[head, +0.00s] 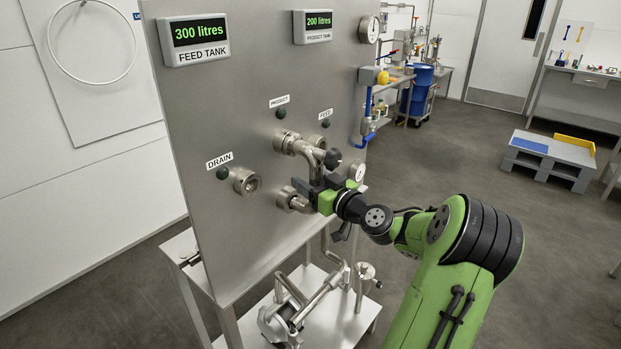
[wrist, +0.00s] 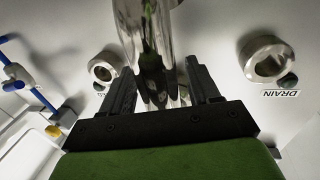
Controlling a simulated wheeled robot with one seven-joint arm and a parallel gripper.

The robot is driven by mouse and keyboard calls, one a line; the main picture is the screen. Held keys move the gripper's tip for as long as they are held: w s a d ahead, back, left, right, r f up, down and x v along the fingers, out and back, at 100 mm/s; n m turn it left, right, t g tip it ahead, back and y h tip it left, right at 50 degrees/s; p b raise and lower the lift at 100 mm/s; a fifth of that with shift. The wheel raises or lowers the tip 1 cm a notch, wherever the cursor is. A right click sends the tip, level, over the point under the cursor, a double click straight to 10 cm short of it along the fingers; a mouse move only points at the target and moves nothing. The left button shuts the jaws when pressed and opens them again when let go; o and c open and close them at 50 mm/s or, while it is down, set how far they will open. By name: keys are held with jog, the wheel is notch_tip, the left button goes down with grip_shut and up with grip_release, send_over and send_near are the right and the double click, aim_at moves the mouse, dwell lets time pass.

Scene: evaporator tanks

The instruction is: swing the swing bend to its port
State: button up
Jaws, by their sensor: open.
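The swing bend (head: 315,158) is a shiny steel pipe on the upright panel, with a dark knob near its upper part. My gripper (head: 314,184) is at its lower part, close to the panel. In the wrist view the bend (wrist: 148,35) runs between the two dark fingers of my gripper (wrist: 163,85). The jaws are open; whether either finger touches the pipe I cannot tell. The drain port (head: 245,181) is an open ring left of the bend, also in the wrist view (wrist: 265,58). The product port (head: 284,142) lies under the PRODUCT label. My gripper partly hides the bend's lower end.
The panel (head: 225,110) carries a feed tank display (head: 195,36), a product tank display (head: 313,26) and gauges. A blue drum (head: 420,88) and a low grey platform (head: 548,158) stand behind. The floor right of the panel is largely clear.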

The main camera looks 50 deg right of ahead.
jog(key=shift+w, duration=0.15)
grip_shut()
dwell(0.4)
